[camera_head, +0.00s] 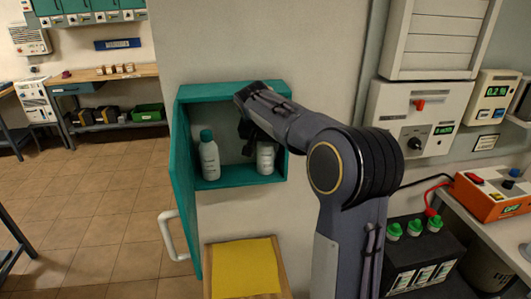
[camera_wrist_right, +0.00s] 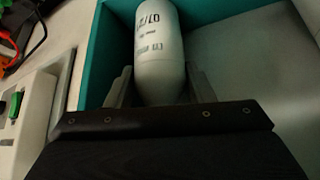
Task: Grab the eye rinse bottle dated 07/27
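An open teal wall cabinet (camera_head: 232,91) holds two white bottles in the head view. The left bottle (camera_head: 209,160) has a green cap and stands upright, clear of my arm. The right bottle (camera_head: 265,159) stands near the right wall, its top hidden behind my right gripper (camera_head: 247,130). In the right wrist view a white bottle (camera_wrist_right: 160,50) lies between the two fingers of my right gripper (camera_wrist_right: 160,85). Narrow gaps seem to show beside it, so the fingers look open around it. Its label print begins like 07/, the rest unclear. My left gripper is not in view.
The cabinet door (camera_head: 186,200) hangs open to the left. Below stands a small surface with a yellow sheet (camera_head: 245,268). At the right are an orange device (camera_head: 490,197) and a black battery with green caps (camera_head: 420,262). Open tiled floor lies left.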

